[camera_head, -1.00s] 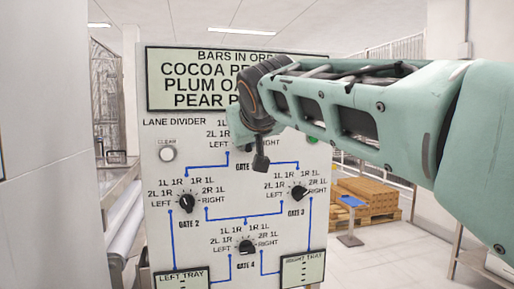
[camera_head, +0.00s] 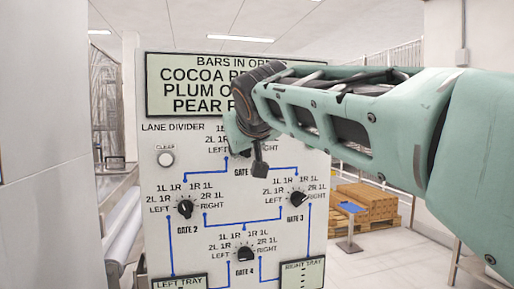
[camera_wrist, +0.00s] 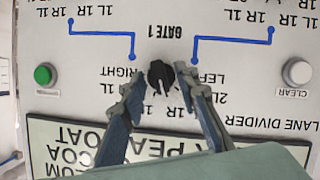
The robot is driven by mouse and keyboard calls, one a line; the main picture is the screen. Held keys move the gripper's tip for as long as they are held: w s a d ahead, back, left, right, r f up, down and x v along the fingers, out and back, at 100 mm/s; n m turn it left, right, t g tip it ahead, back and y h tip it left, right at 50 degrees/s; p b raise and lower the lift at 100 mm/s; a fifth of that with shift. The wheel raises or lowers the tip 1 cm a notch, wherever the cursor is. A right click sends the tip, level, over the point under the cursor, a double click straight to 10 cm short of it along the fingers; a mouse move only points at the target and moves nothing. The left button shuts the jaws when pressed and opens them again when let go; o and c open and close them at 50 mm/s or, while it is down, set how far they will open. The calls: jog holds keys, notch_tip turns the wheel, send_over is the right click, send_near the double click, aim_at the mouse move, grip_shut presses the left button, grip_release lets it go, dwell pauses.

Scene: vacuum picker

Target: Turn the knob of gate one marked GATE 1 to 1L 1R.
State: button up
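The black gate 1 knob (camera_wrist: 160,76) is in the upper middle of the wrist view, below the upside-down GATE 1 label (camera_wrist: 165,32). Its pale pointer line points down there, toward the arc of 1L and 1R labels, which is up on the panel; the exact label is unclear. My gripper (camera_wrist: 168,90) is open, one finger on each side of the knob, with visible gaps to it. In the head view my gripper (camera_head: 258,160) is in front of the panel and hides most of gate 1 and some of its labels.
The panel also bears the gate 2 knob (camera_head: 185,208), gate 3 knob (camera_head: 298,198) and gate 4 knob (camera_head: 246,254). A white CLEAR button (camera_wrist: 297,71) and a green button (camera_wrist: 45,74) lie either side of gate 1. The order display (camera_head: 163,104) is above.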

jog(key=v, duration=1.2)
jog(key=s+d+f+m+g+h, duration=0.1)
jog(key=s+d+f+m+g, duration=0.15)
jog(key=s+d+f, duration=0.65)
jog(key=s+d+f+m+g+h, duration=0.1)
jog(key=s+f+g, duration=0.2)
jog(key=f, duration=1.3)
jog(key=s+d+f+m+g, duration=0.2)
jog(key=s+d+f, duration=0.4)
jog(key=f, duration=0.6)
notch_tip(320, 180, up, 16)
jog(key=s+p, duration=0.1)
jog(key=p, duration=1.6)
jog(key=shift+a+f, duration=0.15)
jog(key=shift+a, duration=0.15)
